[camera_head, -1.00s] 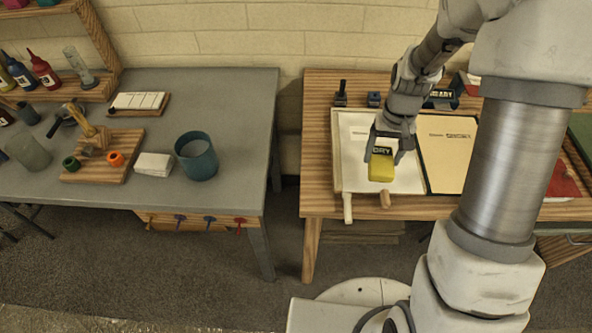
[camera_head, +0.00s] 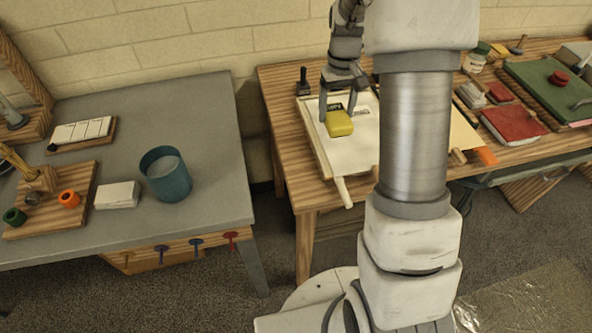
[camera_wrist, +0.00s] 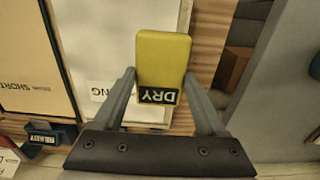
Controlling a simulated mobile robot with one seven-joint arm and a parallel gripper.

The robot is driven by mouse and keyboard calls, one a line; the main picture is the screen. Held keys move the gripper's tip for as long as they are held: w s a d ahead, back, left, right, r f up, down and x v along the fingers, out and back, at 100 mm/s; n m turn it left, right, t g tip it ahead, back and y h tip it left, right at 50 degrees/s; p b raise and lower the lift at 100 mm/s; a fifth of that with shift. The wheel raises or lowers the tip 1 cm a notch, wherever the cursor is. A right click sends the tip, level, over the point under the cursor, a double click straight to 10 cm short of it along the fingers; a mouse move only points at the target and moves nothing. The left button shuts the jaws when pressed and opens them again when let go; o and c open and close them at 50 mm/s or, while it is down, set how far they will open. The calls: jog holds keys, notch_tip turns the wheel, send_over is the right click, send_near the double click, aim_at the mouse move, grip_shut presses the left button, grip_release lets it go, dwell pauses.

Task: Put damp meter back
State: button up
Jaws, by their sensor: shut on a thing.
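The yellow damp meter (camera_head: 340,124) has a dark label reading DRY. My gripper (camera_head: 338,108) is shut on it and holds it over the white, wood-framed board (camera_head: 352,152) on the wooden table. In the wrist view the meter (camera_wrist: 163,58) sits between the two fingers of my gripper (camera_wrist: 163,90), its label toward the gripper's palm. The gap between the meter and the board is hard to judge.
A dark-handled tool (camera_head: 304,80) stands at the wooden table's (camera_head: 285,120) back left corner. A red book (camera_head: 513,125) and a green board (camera_head: 560,90) lie to the right. A grey table (camera_head: 215,120) with a blue cup (camera_head: 166,175) stands left, across a gap.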

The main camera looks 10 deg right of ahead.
jog(key=shift+w+d+b, duration=0.25)
jog(key=shift+d+b, duration=0.1)
jog(key=shift+d, duration=0.45)
jog(key=a+f, duration=0.2)
jog(key=a, duration=0.1)
jog(key=a+f, duration=0.2)
jog(key=a, duration=0.2)
jog(key=s+a+f, duration=0.1)
jog(key=a+f, duration=0.1)
jog(key=a, duration=0.2)
jog(key=shift+f, duration=0.35)
jog(key=shift+a+f, duration=0.1)
jog(key=shift+f, duration=1.9)
jog(key=shift+f, duration=0.1)
jog(key=shift+f, duration=0.2)
jog(key=o, duration=1.1)
jog(key=shift+r, duration=0.1)
jog(key=shift+r, duration=0.1)
